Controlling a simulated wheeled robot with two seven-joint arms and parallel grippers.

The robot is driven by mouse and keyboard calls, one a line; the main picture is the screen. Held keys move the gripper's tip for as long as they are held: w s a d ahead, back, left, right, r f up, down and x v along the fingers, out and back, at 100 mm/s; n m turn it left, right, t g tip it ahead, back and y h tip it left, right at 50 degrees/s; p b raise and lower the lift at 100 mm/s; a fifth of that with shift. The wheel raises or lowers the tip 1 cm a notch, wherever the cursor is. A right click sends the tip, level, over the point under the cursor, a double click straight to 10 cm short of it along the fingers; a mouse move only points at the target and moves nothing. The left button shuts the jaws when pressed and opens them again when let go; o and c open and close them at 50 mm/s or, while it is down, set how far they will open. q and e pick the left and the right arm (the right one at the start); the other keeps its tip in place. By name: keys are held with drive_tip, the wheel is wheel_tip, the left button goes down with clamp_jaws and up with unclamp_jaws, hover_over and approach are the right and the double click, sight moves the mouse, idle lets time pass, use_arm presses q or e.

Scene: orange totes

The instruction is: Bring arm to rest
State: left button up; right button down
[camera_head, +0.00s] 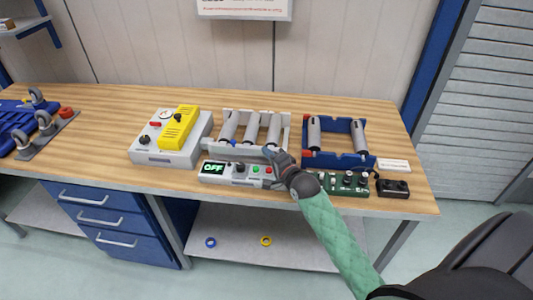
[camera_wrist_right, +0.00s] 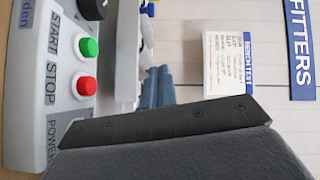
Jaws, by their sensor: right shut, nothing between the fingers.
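My right gripper (camera_head: 272,156) is shut and empty, at the end of my green-sleeved arm, which reaches in from the lower right. Its tip is over the workbench, close to the right end of a grey control box (camera_head: 216,178) with a lit OFF display. In the right wrist view my gripper (camera_wrist_right: 190,125) is a dark shape across the bottom. That view also shows the control box's green START button (camera_wrist_right: 88,47) and red STOP button (camera_wrist_right: 86,86) at the left. I cannot tell whether the gripper touches anything. My left gripper is not in view.
On the wooden bench (camera_head: 290,92) stand a grey box with a yellow part (camera_head: 179,128), a white roller frame (camera_head: 284,136), a blue roller frame (camera_head: 338,159), a green circuit board (camera_head: 350,190) and a small black box (camera_head: 393,188). The bench's rear strip is clear.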

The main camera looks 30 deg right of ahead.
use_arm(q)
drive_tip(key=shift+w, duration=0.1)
